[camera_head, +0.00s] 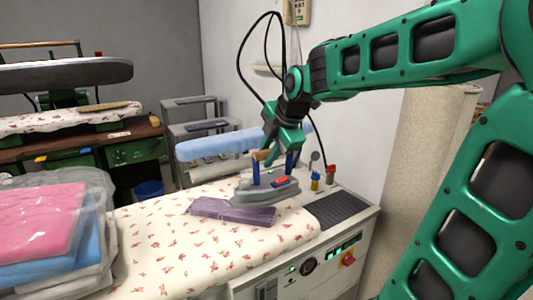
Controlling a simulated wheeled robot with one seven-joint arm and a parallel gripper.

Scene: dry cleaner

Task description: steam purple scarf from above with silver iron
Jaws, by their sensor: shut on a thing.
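The purple scarf (222,212) lies folded on the flowered ironing board (170,252). The silver iron (252,193) has a wooden handle, blue posts and a red part on top. My gripper (276,158) is shut on the iron's handle from above. In the picture the iron overlaps the far right part of the scarf. I cannot tell whether its sole touches the scarf or hangs just above it. The fingertips are partly hidden around the handle.
A dark ribbed rest (340,208) and small bottles (316,181) stand right of the board. A control panel (327,258) is on the front side. Bagged folded clothes (42,225) are at the left. A blue sleeve board (215,145) is behind.

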